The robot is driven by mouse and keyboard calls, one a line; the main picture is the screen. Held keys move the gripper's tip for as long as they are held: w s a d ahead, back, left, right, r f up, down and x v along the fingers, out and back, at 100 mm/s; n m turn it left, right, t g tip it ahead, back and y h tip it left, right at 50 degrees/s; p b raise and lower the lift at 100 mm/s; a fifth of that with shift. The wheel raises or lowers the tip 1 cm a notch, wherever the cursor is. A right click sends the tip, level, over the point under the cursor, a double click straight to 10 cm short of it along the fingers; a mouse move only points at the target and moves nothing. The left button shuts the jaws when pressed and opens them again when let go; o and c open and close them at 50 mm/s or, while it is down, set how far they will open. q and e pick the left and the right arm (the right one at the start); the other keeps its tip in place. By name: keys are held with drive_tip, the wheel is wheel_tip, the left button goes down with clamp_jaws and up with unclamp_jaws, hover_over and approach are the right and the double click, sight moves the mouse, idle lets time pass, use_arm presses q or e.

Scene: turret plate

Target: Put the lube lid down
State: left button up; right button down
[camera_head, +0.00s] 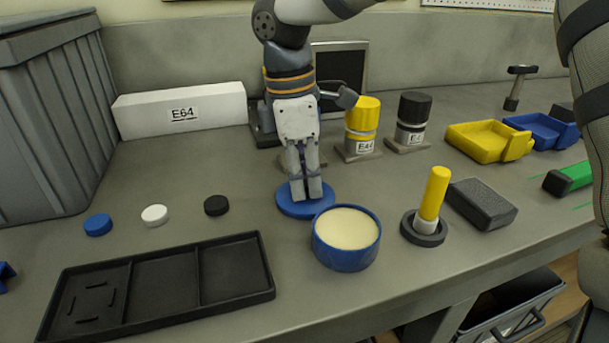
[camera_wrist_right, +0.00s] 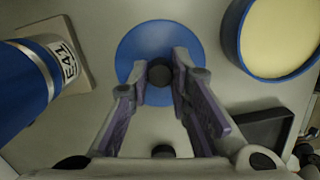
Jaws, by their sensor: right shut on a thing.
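The lube lid (camera_head: 291,207) is a flat blue disc beside the lube tub (camera_head: 343,252), a round blue tub filled with pale cream stuff. In the right wrist view the lid (camera_wrist_right: 131,53) has a dark knob (camera_wrist_right: 160,73) at its middle. My right gripper (camera_head: 306,192) points down over the lid. In the wrist view its fingers (camera_wrist_right: 160,78) are on both sides of the knob, shut on it. The lid looks level, at or just above the table; I cannot tell if it touches. The tub (camera_wrist_right: 279,75) is open. My left gripper is not in view.
A black divided tray (camera_head: 234,271) lies front left, with blue, white and black caps behind it. A yellow-handled tool (camera_head: 434,192) stands in a dark ring right of the tub. A grey block (camera_head: 482,203) and a yellow bin (camera_head: 487,141) lie farther right.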

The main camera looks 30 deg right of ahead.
drive_tip(key=shift+f, duration=0.15)
drive_tip(key=c, duration=1.5)
unclamp_jaws()
drive_tip(key=shift+o, duration=0.2)
wheel_tip(320, 180, up, 12)
drive_tip(key=a, duration=0.1)
drive_tip(key=shift+w+a, duration=0.2)
drive_tip(key=shift+w, duration=0.1)
